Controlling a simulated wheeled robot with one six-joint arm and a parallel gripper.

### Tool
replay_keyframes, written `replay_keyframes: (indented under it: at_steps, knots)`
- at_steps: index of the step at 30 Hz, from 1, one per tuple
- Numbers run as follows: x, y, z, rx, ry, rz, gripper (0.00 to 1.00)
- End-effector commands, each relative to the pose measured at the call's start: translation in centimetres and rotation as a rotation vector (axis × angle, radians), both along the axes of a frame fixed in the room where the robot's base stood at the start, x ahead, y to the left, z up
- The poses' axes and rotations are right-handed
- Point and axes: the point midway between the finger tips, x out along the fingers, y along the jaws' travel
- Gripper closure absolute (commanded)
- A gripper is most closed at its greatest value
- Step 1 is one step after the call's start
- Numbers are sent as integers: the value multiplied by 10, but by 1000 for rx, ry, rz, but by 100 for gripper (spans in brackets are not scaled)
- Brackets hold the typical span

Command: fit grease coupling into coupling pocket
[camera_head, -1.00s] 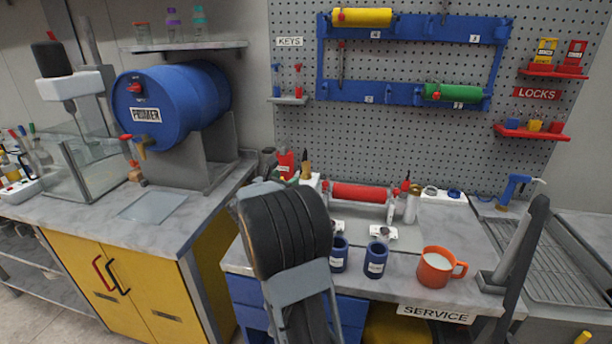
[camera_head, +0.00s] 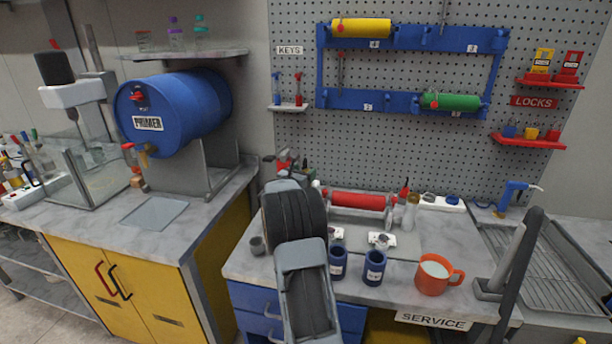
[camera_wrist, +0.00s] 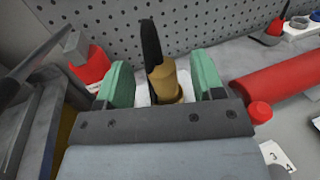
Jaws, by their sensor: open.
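In the wrist view, my gripper (camera_wrist: 163,78) is open, with one green finger pad on each side of a brass cylindrical piece. I cannot tell whether either pad touches the brass. Its lower end is hidden behind the gripper body. In the head view, my arm covers most of this spot. I cannot identify the coupling pocket for certain; a white holder with round fittings (camera_head: 441,203) stands at the back right of the bench.
A red roller (camera_head: 358,200) lies right of my gripper. A red object (camera_wrist: 90,68) stands close on the left. Blue cups (camera_head: 375,267) and an orange mug (camera_head: 437,274) stand near the bench's front. The perforated wall (camera_head: 400,150) rises behind.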

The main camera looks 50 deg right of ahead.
Motion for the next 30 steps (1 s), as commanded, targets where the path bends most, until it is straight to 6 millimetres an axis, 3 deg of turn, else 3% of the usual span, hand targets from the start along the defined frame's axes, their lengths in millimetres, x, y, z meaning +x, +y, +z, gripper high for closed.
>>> replay_keyframes:
  at_steps: [6,14,30]
  knots:
    - [5,-17,0,0,-1,-1,38]
    - [5,-18,0,0,-1,0,39]
    - [5,-18,0,0,-1,0,91]
